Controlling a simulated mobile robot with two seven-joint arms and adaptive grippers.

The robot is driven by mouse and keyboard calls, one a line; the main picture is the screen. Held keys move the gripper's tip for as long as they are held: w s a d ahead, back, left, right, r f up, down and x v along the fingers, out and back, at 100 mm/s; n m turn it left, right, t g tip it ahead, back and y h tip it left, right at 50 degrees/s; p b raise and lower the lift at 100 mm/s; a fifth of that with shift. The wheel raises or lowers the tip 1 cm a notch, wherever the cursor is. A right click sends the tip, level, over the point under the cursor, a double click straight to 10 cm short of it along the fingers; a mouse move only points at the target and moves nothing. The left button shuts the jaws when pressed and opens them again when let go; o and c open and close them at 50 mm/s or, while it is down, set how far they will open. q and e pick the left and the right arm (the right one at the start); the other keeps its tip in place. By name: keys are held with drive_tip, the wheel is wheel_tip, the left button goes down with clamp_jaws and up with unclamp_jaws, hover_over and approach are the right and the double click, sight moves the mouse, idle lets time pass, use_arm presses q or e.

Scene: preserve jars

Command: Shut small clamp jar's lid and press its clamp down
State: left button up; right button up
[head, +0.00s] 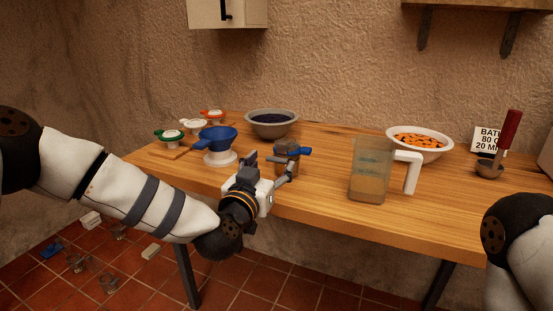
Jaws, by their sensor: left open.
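The small jar (287,165) stands upright near the front edge of the wooden table, with brownish glass and a blue part (305,151) sticking out to the right at its top. It is too small to tell whether its lid is shut or its clamp down. My left gripper (268,168) is open at the jar's left front side. One finger is left of the jar and the other is low in front of it, hiding part of its lower body. I cannot tell whether they touch. My right gripper is out of view; only my right arm shows at the right edge.
A bowl of dark fruit (271,122) is behind the jar. A pitcher (371,170), a white bowl (441,152) and a red-handled ladle (508,130) stand right. Table between jar and pitcher is clear.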

sight(276, 161)
use_arm(q)
drive_tip(key=x, duration=0.4)
drive_tip(key=shift+d+f+b, duration=0.1)
drive_tip(key=shift+f+b, duration=0.15)
drive_tip(key=shift+b, duration=0.15)
drive_tip(key=shift+w+r, duration=0.1)
drive_tip(key=shift+w, duration=0.1)
drive_tip(key=shift+r, duration=0.15)
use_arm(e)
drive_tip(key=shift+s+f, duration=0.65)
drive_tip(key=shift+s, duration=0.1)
use_arm(q)
drive_tip(key=c, duration=1.2)
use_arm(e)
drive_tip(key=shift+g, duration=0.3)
